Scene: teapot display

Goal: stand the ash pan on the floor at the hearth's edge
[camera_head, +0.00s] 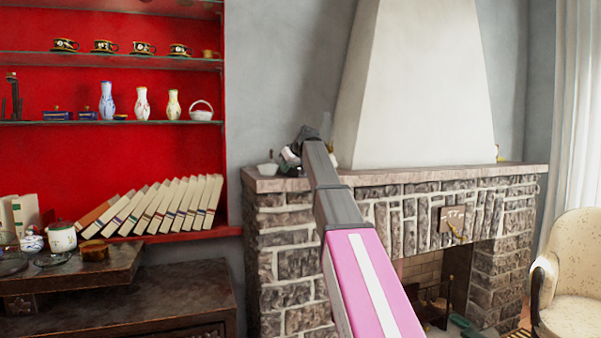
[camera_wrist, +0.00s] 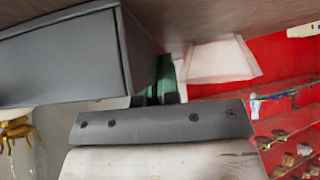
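The stone fireplace (camera_head: 285,250) stands right of centre in the head view, its opening (camera_head: 420,268) partly behind my arm. A small dark green object (camera_head: 461,322) lies low at the front of the opening; I cannot tell whether it is the ash pan. My gripper (camera_head: 290,158) is small and mostly hidden beyond my arm, near the mantel's left end. In the wrist view, dark fingers (camera_wrist: 160,97) lie close together by a dark green strip. Whether they grip it is unclear. A large grey box-like shape (camera_wrist: 60,58) fills the upper left, its identity unclear.
The mantel shelf (camera_head: 400,178) bears a small white bowl (camera_head: 268,169) at its left. Red shelves with cups, vases and leaning books (camera_head: 170,207) stand left, above a dark cabinet (camera_head: 130,290). A cream armchair (camera_head: 580,275) stands right of the fireplace.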

